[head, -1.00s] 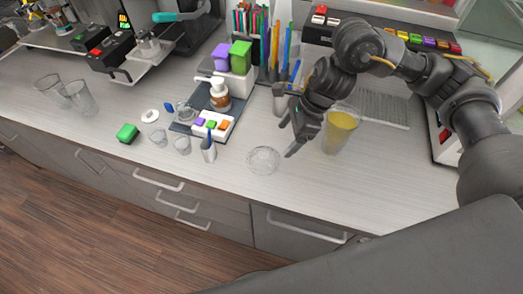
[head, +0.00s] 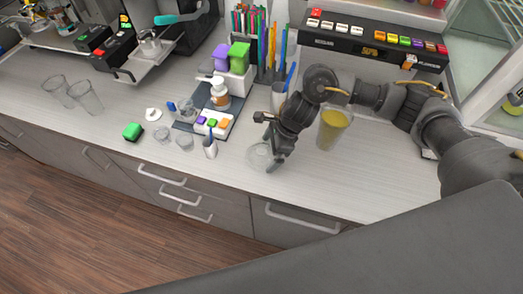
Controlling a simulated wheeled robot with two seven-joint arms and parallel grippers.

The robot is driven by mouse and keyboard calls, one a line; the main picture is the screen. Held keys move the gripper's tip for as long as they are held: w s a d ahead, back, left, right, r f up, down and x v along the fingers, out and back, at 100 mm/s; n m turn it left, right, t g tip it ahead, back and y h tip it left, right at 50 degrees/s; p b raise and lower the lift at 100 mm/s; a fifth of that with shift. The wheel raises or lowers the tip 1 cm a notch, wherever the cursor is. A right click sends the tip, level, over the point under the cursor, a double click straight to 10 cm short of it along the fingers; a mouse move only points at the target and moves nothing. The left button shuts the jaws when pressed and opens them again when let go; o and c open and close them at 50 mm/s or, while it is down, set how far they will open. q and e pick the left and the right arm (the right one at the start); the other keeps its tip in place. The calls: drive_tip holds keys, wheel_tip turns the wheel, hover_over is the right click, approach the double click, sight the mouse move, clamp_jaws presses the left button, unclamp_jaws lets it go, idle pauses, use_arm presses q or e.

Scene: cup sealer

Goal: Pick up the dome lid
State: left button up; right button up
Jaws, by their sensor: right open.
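The clear dome lid (head: 257,156) lies on the counter near its front edge, left of the cup of yellow drink. My right gripper (head: 272,162) is low over the counter at the lid's right side, fingers pointing down. It is open, and its fingers partly cover the lid's right edge. I cannot tell whether a finger touches the lid. My left gripper is not in view.
A cup of yellow drink (head: 331,132) stands close to the right of my right gripper.

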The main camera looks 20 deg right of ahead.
drive_tip(key=shift+s, duration=0.1)
drive_tip(key=shift+c, duration=0.4)
drive_tip(key=c, duration=0.7)
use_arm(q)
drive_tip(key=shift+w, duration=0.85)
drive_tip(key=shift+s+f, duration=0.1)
use_arm(e)
drive_tip(key=shift+r, duration=0.1)
